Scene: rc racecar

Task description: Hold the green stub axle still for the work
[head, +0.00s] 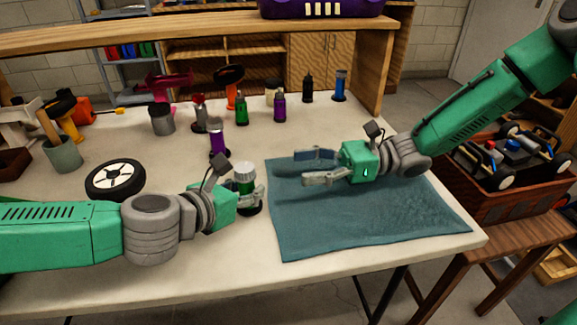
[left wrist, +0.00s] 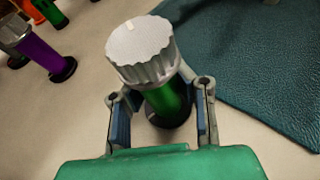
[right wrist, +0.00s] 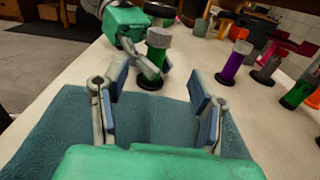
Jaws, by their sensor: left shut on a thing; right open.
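The green stub axle (head: 247,187) stands upright on the table at the left edge of the teal mat. It has a green shaft, a ribbed silver cap (left wrist: 140,46) and a dark round base. My left gripper (head: 254,196) is shut on its shaft below the cap, with one finger on each side in the left wrist view (left wrist: 160,108). The axle also shows ahead in the right wrist view (right wrist: 157,52). My right gripper (head: 315,168) is open and empty above the mat, to the right of the axle, fingers pointing towards it.
The teal mat (head: 370,220) lies bare on the table's right part. A black tyre with white wheel (head: 116,180) lies left of the axle. A purple axle (head: 217,142) stands behind it. Several other coloured pieces stand farther back. A crate (head: 510,205) of cars sits at right.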

